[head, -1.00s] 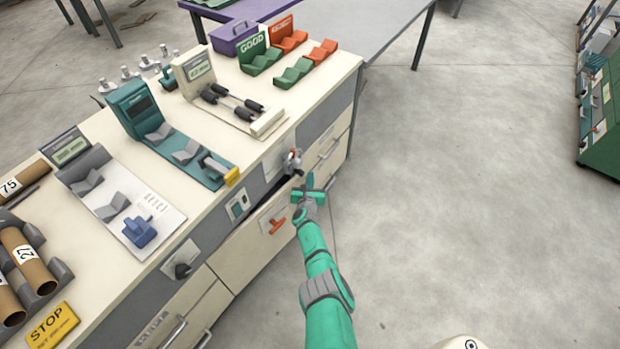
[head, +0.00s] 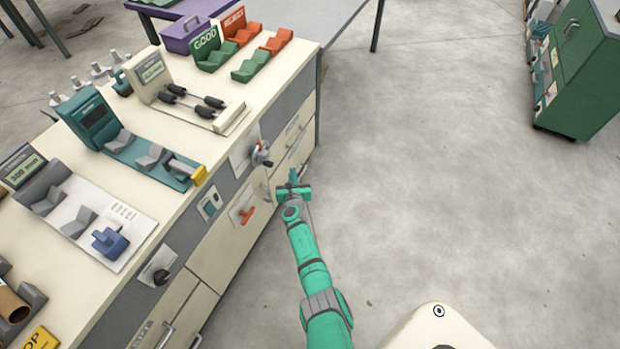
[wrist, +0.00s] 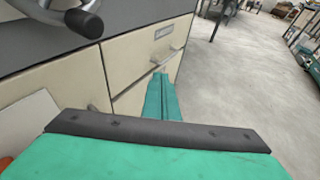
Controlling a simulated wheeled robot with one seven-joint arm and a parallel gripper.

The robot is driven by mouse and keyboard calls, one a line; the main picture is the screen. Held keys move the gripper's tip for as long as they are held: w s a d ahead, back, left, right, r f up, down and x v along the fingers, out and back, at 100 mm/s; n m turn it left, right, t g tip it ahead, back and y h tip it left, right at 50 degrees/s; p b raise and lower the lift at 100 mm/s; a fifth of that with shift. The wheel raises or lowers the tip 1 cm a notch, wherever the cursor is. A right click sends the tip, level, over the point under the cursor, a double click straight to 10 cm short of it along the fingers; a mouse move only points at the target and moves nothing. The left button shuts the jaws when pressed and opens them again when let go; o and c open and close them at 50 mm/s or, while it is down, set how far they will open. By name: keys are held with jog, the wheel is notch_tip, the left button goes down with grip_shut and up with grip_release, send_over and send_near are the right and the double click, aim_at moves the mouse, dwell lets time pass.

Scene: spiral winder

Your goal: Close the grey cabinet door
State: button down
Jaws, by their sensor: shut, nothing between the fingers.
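The cabinet door (head: 222,243) is a pale cream-grey panel in the long cabinet's front, with a red-orange handle (head: 247,214) on a light plate. In the head view it looks flush or nearly flush with the front; no clear dark gap shows along its top. My green gripper (head: 293,184) is shut and empty, just right of the door's far edge. I cannot tell if it touches the front. In the wrist view the shut fingers (wrist: 161,92) point along the cabinet front, and the gripper body hides much of the door.
A grey crank knob (head: 261,153) sticks out of the front above my gripper. Drawers with bar handles (head: 294,146) lie beyond. The cabinet top (head: 225,150) carries several fixtures. A green cabinet (head: 585,75) stands far right. The floor (head: 430,190) between is clear.

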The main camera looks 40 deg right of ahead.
jog(key=s+d+r, duration=0.2)
jog(key=s+d, duration=0.1)
jog(key=s, duration=0.4)
dwell(0.5)
jog(key=shift+r, duration=0.1)
